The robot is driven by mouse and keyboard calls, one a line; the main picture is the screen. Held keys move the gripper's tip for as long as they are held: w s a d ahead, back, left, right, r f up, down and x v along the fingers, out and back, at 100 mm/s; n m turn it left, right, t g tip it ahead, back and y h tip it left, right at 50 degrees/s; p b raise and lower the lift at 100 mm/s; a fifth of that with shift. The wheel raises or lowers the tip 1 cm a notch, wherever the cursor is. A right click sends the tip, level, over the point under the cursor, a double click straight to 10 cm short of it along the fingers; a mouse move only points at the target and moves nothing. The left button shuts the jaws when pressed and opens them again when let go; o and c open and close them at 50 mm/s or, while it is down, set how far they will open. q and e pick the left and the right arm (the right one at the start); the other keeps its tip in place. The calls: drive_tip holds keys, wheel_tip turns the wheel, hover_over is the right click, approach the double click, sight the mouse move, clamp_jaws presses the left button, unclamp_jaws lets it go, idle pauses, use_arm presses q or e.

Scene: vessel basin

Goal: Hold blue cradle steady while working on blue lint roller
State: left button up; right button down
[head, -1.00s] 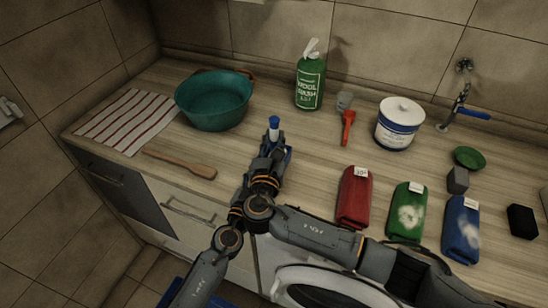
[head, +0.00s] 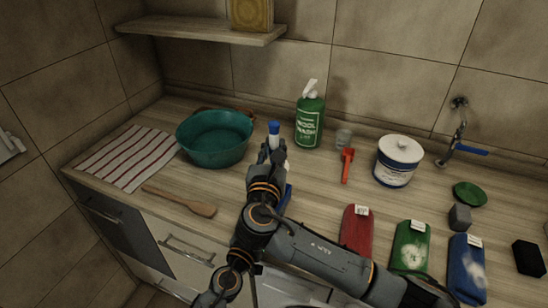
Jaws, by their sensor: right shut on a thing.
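The blue lint roller (head: 273,128), with a white part below its blue end, stands up from my right gripper (head: 271,149). That gripper is shut on it near the middle of the counter, and its fingers hide the roller's lower part. The blue cradle (head: 287,196) shows only as a small blue piece at the right edge of my right wrist; the rest is hidden behind the arm. The roller appears above or behind the cradle; I cannot tell whether they touch. My left gripper does not show.
A teal basin (head: 214,150), striped cloth (head: 133,157) and wooden spatula (head: 182,202) lie left. A green bottle (head: 309,122), red-handled brush (head: 347,166) and white tub (head: 397,163) stand behind. Red (head: 356,232), green (head: 410,246) and blue (head: 466,262) packs line the front right.

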idle(0.3)
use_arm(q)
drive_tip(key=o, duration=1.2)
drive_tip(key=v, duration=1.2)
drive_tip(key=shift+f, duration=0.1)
